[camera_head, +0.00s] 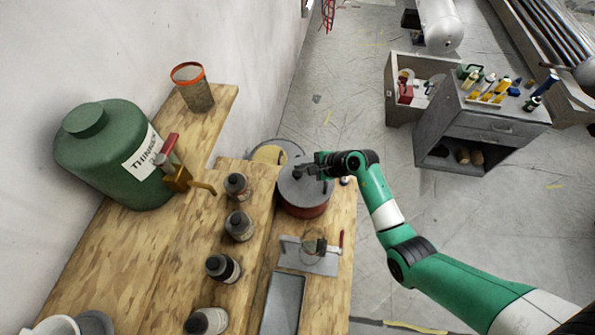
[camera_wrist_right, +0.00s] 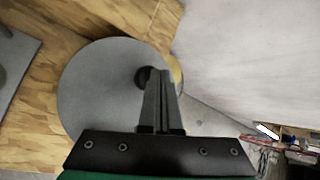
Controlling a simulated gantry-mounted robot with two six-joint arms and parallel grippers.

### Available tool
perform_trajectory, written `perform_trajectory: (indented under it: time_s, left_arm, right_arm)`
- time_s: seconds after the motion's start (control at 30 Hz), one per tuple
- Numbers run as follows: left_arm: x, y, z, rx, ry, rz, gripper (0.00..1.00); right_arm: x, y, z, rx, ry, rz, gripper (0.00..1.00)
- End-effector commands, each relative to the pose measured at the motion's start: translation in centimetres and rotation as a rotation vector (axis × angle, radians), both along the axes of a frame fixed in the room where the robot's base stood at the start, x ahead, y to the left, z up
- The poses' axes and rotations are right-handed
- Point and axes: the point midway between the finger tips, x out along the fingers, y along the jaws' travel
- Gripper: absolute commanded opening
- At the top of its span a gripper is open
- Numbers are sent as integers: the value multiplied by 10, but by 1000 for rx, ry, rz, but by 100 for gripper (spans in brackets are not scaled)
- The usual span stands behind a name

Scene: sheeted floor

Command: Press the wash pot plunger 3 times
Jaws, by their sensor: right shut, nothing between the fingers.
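The wash pot (camera_head: 305,204) is a red can with a grey round top, standing on the wooden bench. The grey top also fills the middle left of the right wrist view (camera_wrist_right: 90,95). The dark plunger knob (camera_wrist_right: 142,77) shows near the middle of that top, partly hidden behind my fingers. My right gripper (camera_head: 306,169) reaches in from the right, over the pot. Its fingers (camera_wrist_right: 161,80) are shut together with nothing between them, right at the knob. I cannot tell whether they touch it. My left gripper is not in view.
Several dark-capped jars (camera_head: 238,226) stand in a row left of the pot. A green thinner tank (camera_head: 105,160) stands behind them. A plate with a small strainer (camera_head: 312,263) and a grey tray (camera_head: 283,305) lie in front of the pot. A grey tool cabinet (camera_head: 480,130) stands right.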

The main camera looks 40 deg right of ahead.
Motion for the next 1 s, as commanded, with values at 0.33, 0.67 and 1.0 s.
perform_trajectory:
  time_s: [0.33, 0.67, 1.0]
  left_arm:
    - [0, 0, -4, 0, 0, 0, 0]
    - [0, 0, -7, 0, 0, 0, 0]
    - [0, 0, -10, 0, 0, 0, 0]
  right_arm:
    - [0, 0, -5, 0, 1, 0, 0]
    - [0, 0, -10, 0, 2, 1, 0]
    - [-1, 0, -14, 0, 2, 1, 0]
